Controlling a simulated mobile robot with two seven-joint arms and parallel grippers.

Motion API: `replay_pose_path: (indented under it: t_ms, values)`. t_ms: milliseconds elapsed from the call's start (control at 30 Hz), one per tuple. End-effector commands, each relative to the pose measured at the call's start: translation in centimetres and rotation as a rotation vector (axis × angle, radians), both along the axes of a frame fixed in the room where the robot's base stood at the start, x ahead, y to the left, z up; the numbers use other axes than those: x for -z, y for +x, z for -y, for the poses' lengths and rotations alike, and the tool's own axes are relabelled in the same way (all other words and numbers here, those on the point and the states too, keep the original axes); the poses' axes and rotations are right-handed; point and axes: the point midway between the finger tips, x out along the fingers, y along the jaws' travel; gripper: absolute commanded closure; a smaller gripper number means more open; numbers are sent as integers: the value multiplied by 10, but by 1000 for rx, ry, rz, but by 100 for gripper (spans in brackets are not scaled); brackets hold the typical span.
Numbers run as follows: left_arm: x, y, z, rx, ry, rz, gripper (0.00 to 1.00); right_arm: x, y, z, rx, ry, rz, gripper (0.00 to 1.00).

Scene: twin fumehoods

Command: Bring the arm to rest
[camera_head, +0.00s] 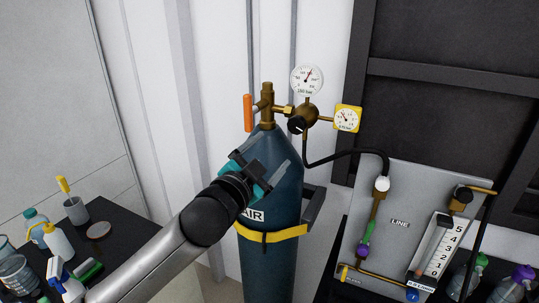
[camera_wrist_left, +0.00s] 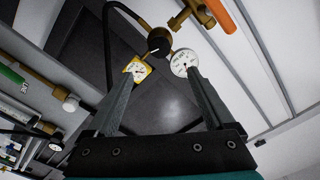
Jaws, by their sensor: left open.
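My left gripper (camera_head: 264,167) is in front of the upper part of a dark blue gas cylinder labelled AIR (camera_head: 272,206), below its valve. Its jaws are open and nothing shows between them; in the left wrist view the two fingers (camera_wrist_left: 160,88) stand apart. My left arm reaches in from the bottom left and covers part of the cylinder. Whether the gripper touches the cylinder cannot be told. My right gripper is in neither view.
A brass regulator (camera_head: 306,117) with a round white gauge (camera_head: 307,80) and a yellow gauge (camera_head: 347,118) sits above the gripper. A black hose (camera_head: 345,155) runs to a grey LINE panel (camera_head: 400,190). Bottles and beakers crowd the dark bench (camera_head: 125,240) at left.

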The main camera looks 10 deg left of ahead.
Motion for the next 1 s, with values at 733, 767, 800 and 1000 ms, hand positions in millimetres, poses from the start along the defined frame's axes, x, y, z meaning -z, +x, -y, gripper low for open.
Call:
replay_pose_path:
  t_ms: [733, 767, 800, 1000]
  values:
    - [262, 5, -45, -132, -67, -358, 13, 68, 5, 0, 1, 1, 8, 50]
    - [285, 1, -49, -143, -73, -390, 13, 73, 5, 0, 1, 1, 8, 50]
    - [315, -5, -53, -158, -81, -432, 13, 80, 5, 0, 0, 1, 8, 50]
    - [460, -54, -71, -230, -118, -638, 13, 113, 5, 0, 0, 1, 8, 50]
